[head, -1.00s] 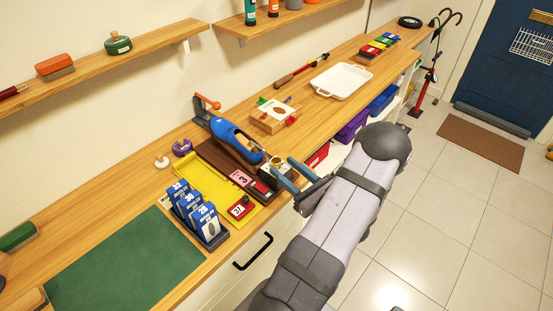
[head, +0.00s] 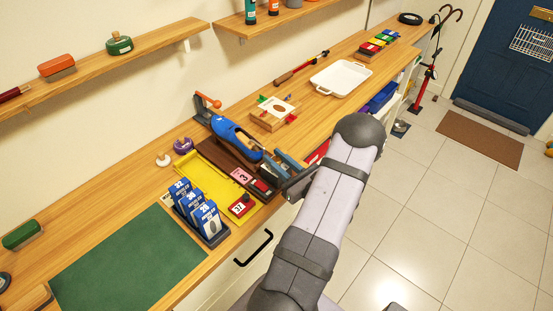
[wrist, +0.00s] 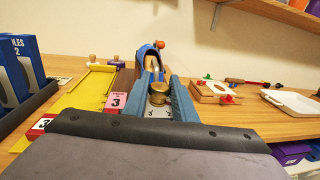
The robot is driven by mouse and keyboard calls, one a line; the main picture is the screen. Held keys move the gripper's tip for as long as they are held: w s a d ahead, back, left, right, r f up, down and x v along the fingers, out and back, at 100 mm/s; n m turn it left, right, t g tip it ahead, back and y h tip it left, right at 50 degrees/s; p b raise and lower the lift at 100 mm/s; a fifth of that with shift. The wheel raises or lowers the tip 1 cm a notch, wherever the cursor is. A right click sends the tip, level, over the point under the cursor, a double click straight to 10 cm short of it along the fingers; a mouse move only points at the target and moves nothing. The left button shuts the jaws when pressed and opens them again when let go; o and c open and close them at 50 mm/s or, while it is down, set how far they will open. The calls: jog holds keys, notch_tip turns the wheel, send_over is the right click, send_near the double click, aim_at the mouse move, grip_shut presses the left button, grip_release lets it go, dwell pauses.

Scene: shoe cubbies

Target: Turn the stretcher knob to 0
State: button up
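In the head view my gripper (head: 281,164) hides most of the knob. The dial marks are too small to read, so the knob's setting is unclear.
A yellow tray (head: 208,174) and a rack of blue boxes (head: 198,212) stand further left. A white tray (head: 341,79) lies further along the counter.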

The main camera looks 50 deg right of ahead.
jog(key=n+y+b, duration=0.2)
jog(key=y, duration=0.1)
jog(key=shift+d+f+y, duration=0.1)
jog(key=shift+f+y, duration=0.05)
jog(key=shift+y, duration=0.15)
jog(key=shift+r+n+y+b, duration=0.2)
jog(key=shift+n+y+b, duration=1)
jog(key=shift+y, duration=0.6)
jog(key=o, duration=1)
jog(key=shift+s, duration=0.1)
jog(key=b+v, duration=0.2)
jog(key=v, duration=0.3)
jog(key=shift+s, duration=0.4)
jog(key=shift+s+d+r, duration=0.1)
jog(key=shift+s+d, duration=0.1)
jog(key=shift+s, duration=0.45)
